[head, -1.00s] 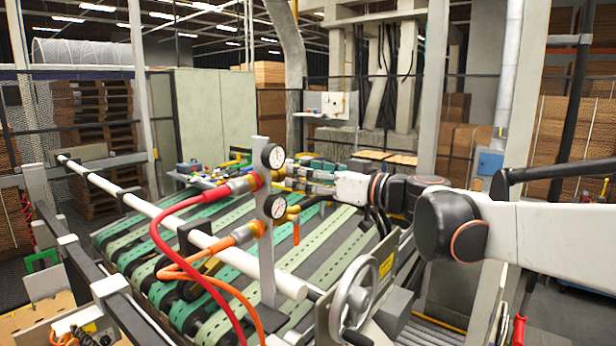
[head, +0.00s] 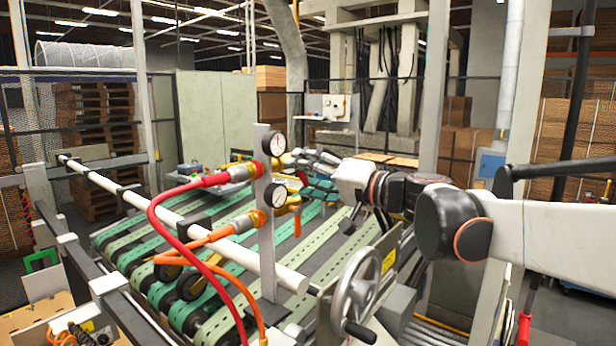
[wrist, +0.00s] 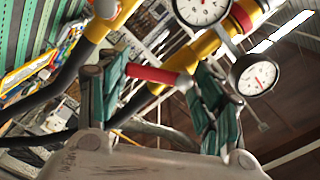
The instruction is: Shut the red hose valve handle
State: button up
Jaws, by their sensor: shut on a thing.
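My gripper (head: 298,160) is beside the upper gauge on the upright grey post in the head view. In the wrist view its two green-padded fingers (wrist: 160,78) are on either side of the red valve handle (wrist: 150,75), shut on it. The handle lies roughly crosswise between them. The red hose (head: 165,235) runs from the fitting left of the post, level with my gripper.
A lower orange hose (head: 190,245) has its own orange valve handle (head: 297,222) hanging down, close below my gripper. Two gauges (head: 276,144) are on the post. A handwheel (head: 357,290) stands in front, and green belts (head: 215,325) run below.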

jog(key=m, duration=0.3)
jog(key=shift+s+a+f+m+b, duration=0.2)
jog(key=shift+s+m+b, duration=0.1)
jog(key=shift+s+a+m, duration=0.1)
jog(key=shift+s+m, duration=0.05)
jog(key=shift+m, duration=0.55)
jog(key=shift+s+a+m, duration=0.1)
jog(key=shift+m, duration=0.6)
jog(key=o, duration=1.1)
jog(key=shift+c, duration=0.2)
jog(key=v, duration=0.7)
jog(key=shift+s+d, duration=0.2)
jog(key=shift+f, duration=0.1)
